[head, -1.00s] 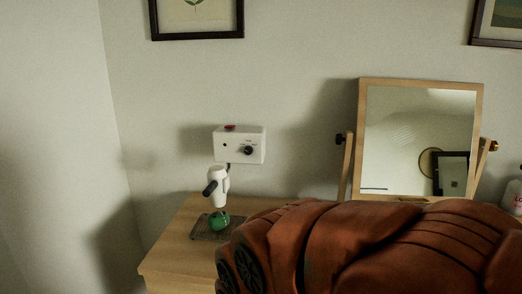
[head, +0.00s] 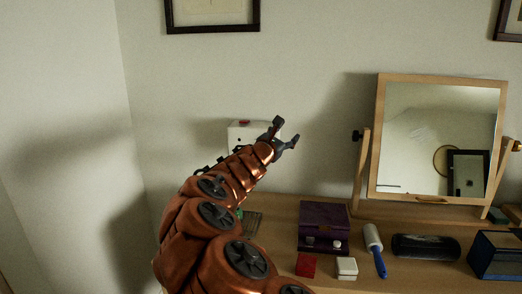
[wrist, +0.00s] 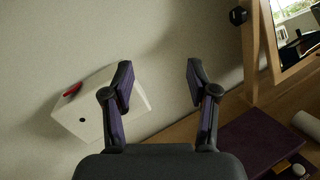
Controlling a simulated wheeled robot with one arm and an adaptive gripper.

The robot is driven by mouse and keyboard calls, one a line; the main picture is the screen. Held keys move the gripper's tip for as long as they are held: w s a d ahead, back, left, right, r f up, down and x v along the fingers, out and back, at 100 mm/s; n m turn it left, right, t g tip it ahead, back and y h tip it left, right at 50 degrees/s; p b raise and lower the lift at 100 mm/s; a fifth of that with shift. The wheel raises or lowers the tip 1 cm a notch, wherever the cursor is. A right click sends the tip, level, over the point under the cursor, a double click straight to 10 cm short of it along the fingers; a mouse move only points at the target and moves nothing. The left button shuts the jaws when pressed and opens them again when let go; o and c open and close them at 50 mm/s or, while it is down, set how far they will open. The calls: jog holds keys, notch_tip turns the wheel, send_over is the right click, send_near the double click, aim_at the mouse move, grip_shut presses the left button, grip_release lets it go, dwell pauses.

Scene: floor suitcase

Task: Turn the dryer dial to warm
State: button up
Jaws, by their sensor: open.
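The dryer's white wall box (head: 240,131) is mounted on the wall above the left part of the dresser. My arm hides most of it in the head view. In the wrist view the white box (wrist: 92,122) shows at the left, with a red part on its top edge and a small dark spot on its face. The dial is hidden in both current views. My gripper (head: 286,131) is open and empty, in front of the box's right side in the head view. In the wrist view my gripper (wrist: 159,78) has its fingers spread, the left one overlapping the box's right part.
A tilting mirror (head: 440,140) stands on the dresser to the right. A purple box (head: 324,220), a red box (head: 306,265), a small white box (head: 346,268), a lint roller (head: 374,243), a dark case (head: 425,247) and a blue box (head: 497,254) lie on the dresser.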

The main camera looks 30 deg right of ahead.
jog(key=w+a+f+n+t+y, duration=0.4)
jog(key=w+f+n, duration=0.5)
jog(key=w+f, duration=0.2)
jog(key=p+x, duration=0.3)
jog(key=x, duration=0.4)
jog(key=shift+d, duration=0.25)
jog(key=shift+r, duration=0.15)
grip_shut()
